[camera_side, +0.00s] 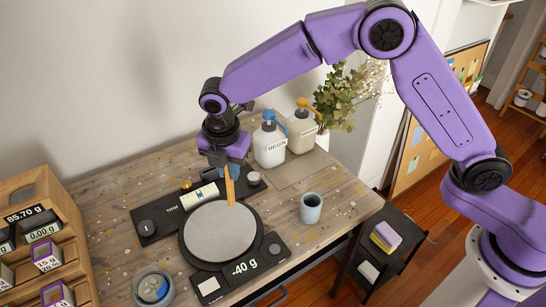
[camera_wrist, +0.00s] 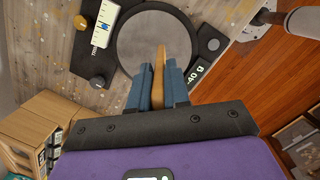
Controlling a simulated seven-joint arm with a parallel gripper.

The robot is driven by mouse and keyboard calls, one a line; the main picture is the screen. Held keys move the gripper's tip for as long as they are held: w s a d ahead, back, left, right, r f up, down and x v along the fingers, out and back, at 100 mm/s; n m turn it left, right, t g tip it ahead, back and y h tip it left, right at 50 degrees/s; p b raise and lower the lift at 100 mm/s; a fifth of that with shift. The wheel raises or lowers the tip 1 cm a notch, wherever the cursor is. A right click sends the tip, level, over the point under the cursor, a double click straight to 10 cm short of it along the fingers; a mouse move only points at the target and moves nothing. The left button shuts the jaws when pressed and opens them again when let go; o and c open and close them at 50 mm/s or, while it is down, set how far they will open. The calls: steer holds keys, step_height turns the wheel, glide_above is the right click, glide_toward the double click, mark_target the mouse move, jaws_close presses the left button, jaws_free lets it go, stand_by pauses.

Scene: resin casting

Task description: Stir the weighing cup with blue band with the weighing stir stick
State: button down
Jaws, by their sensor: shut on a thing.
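My gripper (camera_side: 230,172) is shut on the wooden stir stick (camera_side: 230,190), which points down over the back edge of a round grey scale plate (camera_side: 220,232). In the wrist view the tan stick (camera_wrist: 174,42) shows between the blue fingers of my gripper (camera_wrist: 160,75), over the plate (camera_wrist: 145,28). The plate is bare. A blue-grey cup (camera_side: 311,209) stands upright right of the scale. Another cup (camera_side: 153,289) with something blue inside is at the front left. I cannot make out a clear blue band on either cup.
The scale display (camera_side: 244,267) reads -40 g. A black device with a white gauge (camera_side: 200,196) lies behind the plate. Pump bottles (camera_side: 270,143) stand at the back. A wooden rack (camera_side: 45,215) is at the left. The table right of the cup is clear.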

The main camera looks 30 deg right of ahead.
steer(key=s+a+r+n+y, duration=0.1)
steer(key=s+a+n, duration=0.3)
steer(key=a, duration=0.8)
steer(key=s+a+n+y, duration=0.1)
steer(key=a+n, duration=0.5)
steer(key=a, duration=0.6)
step_height(320, 180, down, 11)
steer(key=shift+d+r+t, duration=0.2)
steer(key=shift+t, duration=0.1)
steer(key=shift+s, duration=0.15)
